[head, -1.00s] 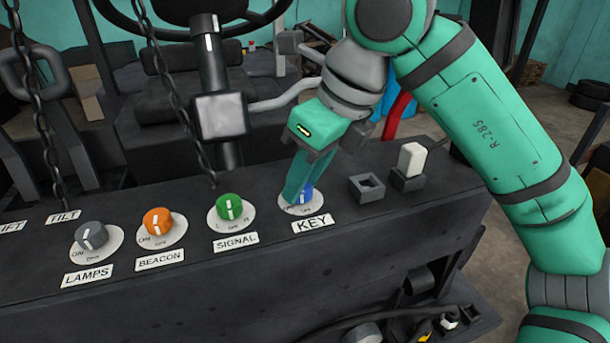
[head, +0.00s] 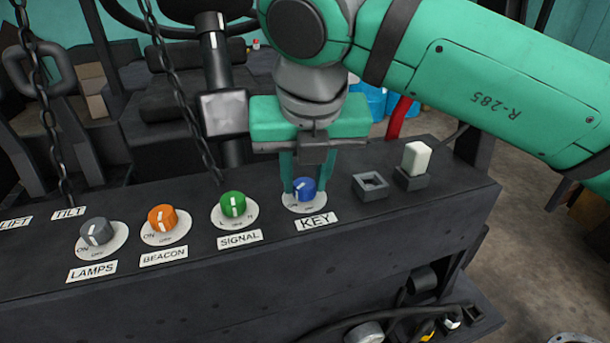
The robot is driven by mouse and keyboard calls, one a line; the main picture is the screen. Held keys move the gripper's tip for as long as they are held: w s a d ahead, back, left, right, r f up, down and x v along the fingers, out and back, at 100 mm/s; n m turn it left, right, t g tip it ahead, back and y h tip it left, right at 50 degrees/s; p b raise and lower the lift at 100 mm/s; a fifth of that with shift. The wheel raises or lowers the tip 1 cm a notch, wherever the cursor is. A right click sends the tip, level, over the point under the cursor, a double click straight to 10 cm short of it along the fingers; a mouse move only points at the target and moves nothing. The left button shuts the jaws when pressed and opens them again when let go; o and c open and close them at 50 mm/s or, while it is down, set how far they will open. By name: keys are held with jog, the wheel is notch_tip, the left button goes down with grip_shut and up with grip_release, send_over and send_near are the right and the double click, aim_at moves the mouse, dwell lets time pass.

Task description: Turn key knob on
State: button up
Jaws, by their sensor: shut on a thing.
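The key knob (head: 304,189) is a blue round knob with a white pointer mark, on a white round plate above the KEY label (head: 315,222). Its pointer leans to the upper left. My gripper (head: 305,186) reaches down from above, with its two teal fingers on either side of the knob, left and right. It is shut on the knob. The fingers cover parts of the plate, and the ON mark there is hard to read.
Left of the key knob are the green SIGNAL knob (head: 232,205), orange BEACON knob (head: 162,218) and grey LAMPS knob (head: 96,232). At right are an empty square socket (head: 370,186) and a white rocker switch (head: 416,158). A steering column (head: 223,113) and chains stand behind.

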jog(key=shift+s+m, duration=0.1)
jog(key=shift+m, duration=0.3)
jog(key=o, duration=1)
jog(key=shift+o, duration=0.2)
jog(key=shift+r, duration=0.1)
jog(key=v, duration=0.7)
jog(key=shift+r, duration=0.2)
jog(key=shift+a, duration=0.15)
